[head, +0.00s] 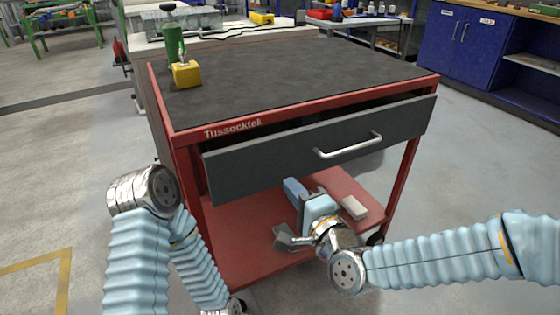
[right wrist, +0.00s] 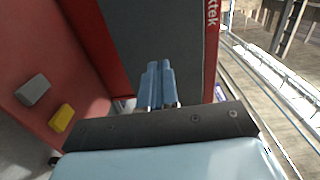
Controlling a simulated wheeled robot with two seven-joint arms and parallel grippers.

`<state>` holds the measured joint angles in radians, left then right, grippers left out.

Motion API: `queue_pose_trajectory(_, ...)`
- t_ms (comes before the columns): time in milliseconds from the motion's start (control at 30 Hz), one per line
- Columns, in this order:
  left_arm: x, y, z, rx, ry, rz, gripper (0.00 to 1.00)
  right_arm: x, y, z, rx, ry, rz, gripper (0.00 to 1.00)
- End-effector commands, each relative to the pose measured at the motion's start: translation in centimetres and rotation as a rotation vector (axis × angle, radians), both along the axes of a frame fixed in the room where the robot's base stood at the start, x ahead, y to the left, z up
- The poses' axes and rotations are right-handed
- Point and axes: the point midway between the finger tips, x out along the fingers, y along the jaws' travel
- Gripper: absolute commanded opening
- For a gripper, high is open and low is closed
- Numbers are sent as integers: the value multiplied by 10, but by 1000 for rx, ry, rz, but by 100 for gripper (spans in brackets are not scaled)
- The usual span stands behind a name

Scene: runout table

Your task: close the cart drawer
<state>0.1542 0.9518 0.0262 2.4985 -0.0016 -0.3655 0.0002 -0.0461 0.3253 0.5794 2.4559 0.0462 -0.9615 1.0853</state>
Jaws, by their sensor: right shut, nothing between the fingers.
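The red cart has a dark grey top (head: 290,75). Its dark grey drawer (head: 265,168) stands partly pulled out, with a dark gap between the front panel and the cart frame. The silver bar handle (head: 348,148) is on the right part of the front. My right gripper (head: 293,188) is shut and empty, near the lower edge of the drawer front, left of and below the handle. In the right wrist view, its blue fingers (right wrist: 158,82) point at the dark drawer front (right wrist: 180,30); I cannot tell whether they touch. My left arm shows, but its gripper is out of view.
The red lower shelf (head: 235,225) holds a pale block (head: 354,207). A yellow block (right wrist: 62,118) also shows there in the right wrist view. Blue cabinets (head: 470,40) stand at the back right.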

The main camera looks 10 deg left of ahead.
Motion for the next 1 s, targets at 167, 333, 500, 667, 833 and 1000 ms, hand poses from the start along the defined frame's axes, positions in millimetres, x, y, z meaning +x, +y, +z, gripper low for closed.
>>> queue_pose_trajectory(167, -1, -1, 6, -2, 1, -2, 99, 28, 21, 1, 2, 2, 2, 0)
queue_pose_trajectory(333, -1, -2, 10, -3, 2, -3, 99, 44, 32, 0, 1, 1, 0, 0)
queue_pose_trajectory(500, -1, -2, 11, -3, 2, -3, 99, 50, 37, -1, 0, 0, 1, 0)
queue_pose_trajectory(667, -1, -2, 11, -3, 2, -3, 99, 51, 37, -1, 0, 0, 1, 0)
queue_pose_trajectory(833, -1, -2, 10, -3, 2, -3, 99, 52, 38, -2, 0, 0, 1, 0)
queue_pose_trajectory(1000, 0, 1, -4, 1, 1, 1, 99, 73, 53, -5, 3, -2, 0, 0)
